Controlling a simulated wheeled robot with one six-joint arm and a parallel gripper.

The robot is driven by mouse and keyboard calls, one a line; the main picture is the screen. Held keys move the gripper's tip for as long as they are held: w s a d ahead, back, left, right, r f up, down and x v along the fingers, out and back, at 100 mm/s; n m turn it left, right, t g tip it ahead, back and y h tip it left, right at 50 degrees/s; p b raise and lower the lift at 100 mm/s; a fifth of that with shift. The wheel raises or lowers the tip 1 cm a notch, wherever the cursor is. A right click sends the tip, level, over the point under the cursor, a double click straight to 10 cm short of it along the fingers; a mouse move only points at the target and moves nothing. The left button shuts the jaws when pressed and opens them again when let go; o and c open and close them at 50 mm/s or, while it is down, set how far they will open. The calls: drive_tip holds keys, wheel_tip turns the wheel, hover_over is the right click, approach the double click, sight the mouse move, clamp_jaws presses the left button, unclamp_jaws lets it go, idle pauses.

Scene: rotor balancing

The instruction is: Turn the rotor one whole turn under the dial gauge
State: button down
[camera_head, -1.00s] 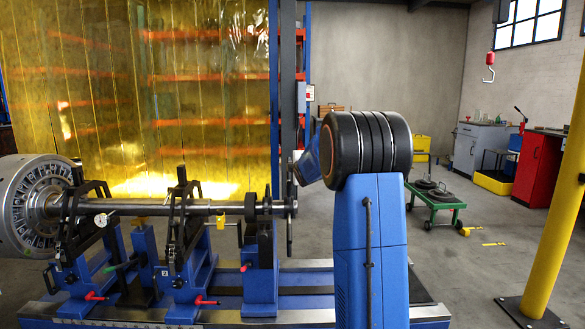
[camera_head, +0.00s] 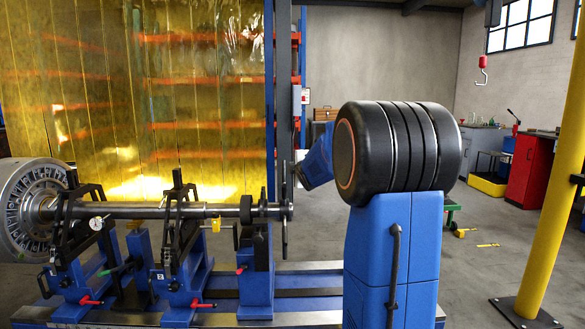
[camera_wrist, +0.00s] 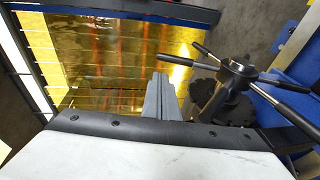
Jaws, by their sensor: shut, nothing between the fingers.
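The rotor's slotted silver drum (camera_head: 32,206) is at the left in the head view. Its shaft (camera_head: 150,210) runs level to the right across black roller supports (camera_head: 172,235) on blue stands. A small round dial gauge (camera_head: 96,223) sits by the shaft near the drum; its reading is too small to make out. A spoked hand wheel (camera_head: 285,207) is on the shaft's right end and shows larger in the wrist view (camera_wrist: 237,70). My gripper (camera_wrist: 158,82) is shut and empty, beside the hub and close to one spoke; contact cannot be told. My arm hides most of the gripper in the head view.
A yellow see-through curtain (camera_head: 100,100) hangs behind the rotor, with a dark upright post (camera_head: 284,90) near the shaft end. A yellow pole (camera_head: 545,190) stands at the right. Floor between my arm and the pole is mostly clear.

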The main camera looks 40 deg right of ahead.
drive_tip(key=c, duration=1.8)
unclamp_jaws()
drive_tip(key=shift+o, duration=0.8)
drive_tip(key=shift+w+d+r+m, duration=0.1)
drive_tip(key=shift+w+d+m, duration=0.05)
drive_tip(key=shift+d+m, duration=0.15)
drive_tip(key=m+g+y, duration=0.4)
drive_tip(key=m+g, duration=0.7)
drive_tip(key=m, duration=0.9)
approach(284, 195)
drive_tip(key=x, duration=0.8)
drive_tip(key=shift+w+d, duration=0.25)
drive_tip(key=shift+w, duration=0.05)
